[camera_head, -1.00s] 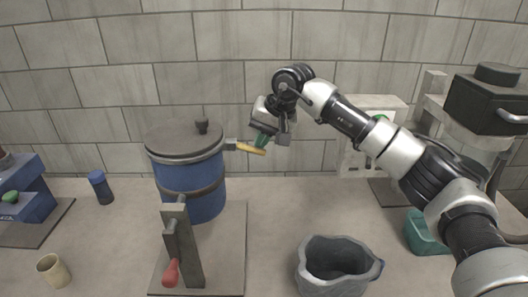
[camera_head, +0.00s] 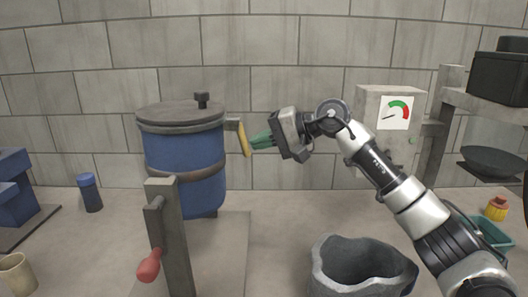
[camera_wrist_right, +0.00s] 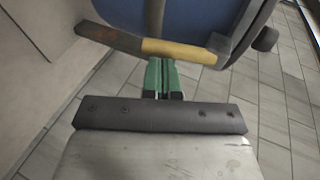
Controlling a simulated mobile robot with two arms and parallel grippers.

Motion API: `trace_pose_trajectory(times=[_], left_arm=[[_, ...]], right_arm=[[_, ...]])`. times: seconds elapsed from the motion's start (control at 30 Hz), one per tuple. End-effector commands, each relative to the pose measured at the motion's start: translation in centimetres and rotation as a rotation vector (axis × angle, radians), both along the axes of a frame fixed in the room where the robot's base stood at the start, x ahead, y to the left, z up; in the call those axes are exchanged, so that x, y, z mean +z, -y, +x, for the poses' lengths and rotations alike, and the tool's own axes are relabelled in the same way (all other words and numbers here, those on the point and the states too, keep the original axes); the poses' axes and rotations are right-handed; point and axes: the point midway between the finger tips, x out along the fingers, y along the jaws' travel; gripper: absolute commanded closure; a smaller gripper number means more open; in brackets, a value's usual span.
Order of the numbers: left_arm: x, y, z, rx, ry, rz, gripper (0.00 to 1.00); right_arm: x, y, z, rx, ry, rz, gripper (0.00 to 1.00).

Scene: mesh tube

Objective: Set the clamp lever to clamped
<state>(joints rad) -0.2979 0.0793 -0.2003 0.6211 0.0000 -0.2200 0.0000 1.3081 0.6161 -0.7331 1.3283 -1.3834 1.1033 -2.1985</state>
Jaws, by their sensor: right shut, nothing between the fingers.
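A blue drum (camera_head: 185,172) with a grey lid stands at left centre. The clamp lever, a yellow handle (camera_head: 244,140), sits on a bracket at the drum's right side and looks nearly upright, tilted slightly. My right gripper (camera_head: 252,142) is shut and empty. Its green fingertips point left at the handle, touching it or very near. In the right wrist view the yellow handle (camera_wrist_right: 178,50) crosses just beyond the green fingertips (camera_wrist_right: 161,62), with a dark bar on its left end. My left gripper is out of view.
A grey post (camera_head: 170,235) with a red-handled crank (camera_head: 149,266) stands before the drum. A grey bucket (camera_head: 360,270) is below my right arm. A gauge box (camera_head: 390,100) stands at the back right. A blue cylinder (camera_head: 89,193) and a beige cup (camera_head: 17,273) are at left.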

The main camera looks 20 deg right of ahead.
Motion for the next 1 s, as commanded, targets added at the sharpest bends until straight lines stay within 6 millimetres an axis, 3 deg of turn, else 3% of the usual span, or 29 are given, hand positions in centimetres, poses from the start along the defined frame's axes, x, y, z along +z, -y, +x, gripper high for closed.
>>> trace_pose_trajectory(times=[0.6, 1.0], left_arm=[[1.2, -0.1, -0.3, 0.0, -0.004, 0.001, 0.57], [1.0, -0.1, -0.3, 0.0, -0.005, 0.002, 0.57]], right_arm=[[1.8, 0.0, 0.0, 0.0, -0.001, -0.003, 1.0], [1.7, 0.1, -0.1, 0.0, -0.001, -0.004, 1.0]])
